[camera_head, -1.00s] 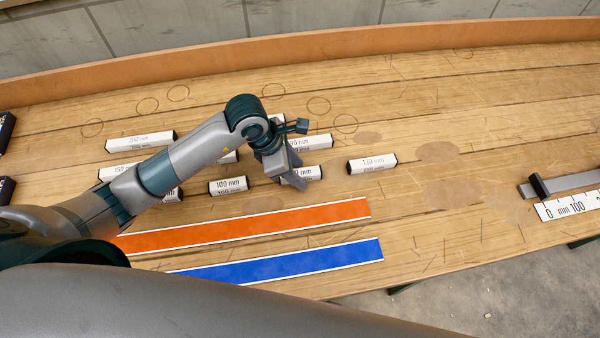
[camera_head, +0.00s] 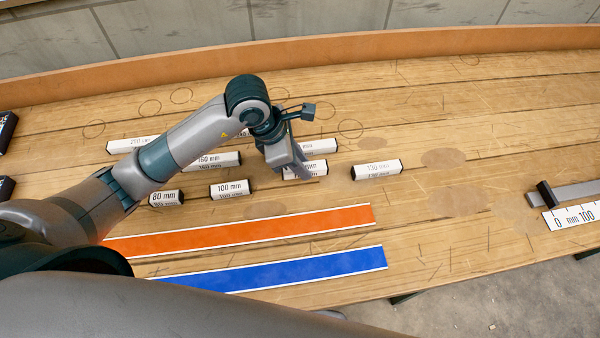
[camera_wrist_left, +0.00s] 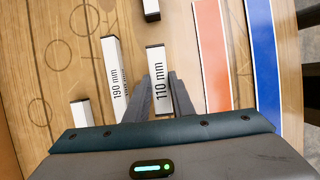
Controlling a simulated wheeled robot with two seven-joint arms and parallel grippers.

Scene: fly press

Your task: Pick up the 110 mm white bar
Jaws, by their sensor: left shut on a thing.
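The 110 mm white bar (camera_head: 320,168) is a square white bar with black ends and a black label. In the left wrist view, the fingers (camera_wrist_left: 163,97) straddle the bar's near part. I cannot tell for sure how far the bar is off the table. My right gripper is not in view.
Close by lie the 190 mm bar (camera_wrist_left: 113,70), the 130 mm bar (camera_head: 376,170), the 100 mm bar (camera_head: 231,188), the 160 mm bar (camera_head: 220,160) and the 80 mm bar (camera_head: 166,198). Orange (camera_head: 240,230) and blue (camera_head: 280,270) strips lie in front.

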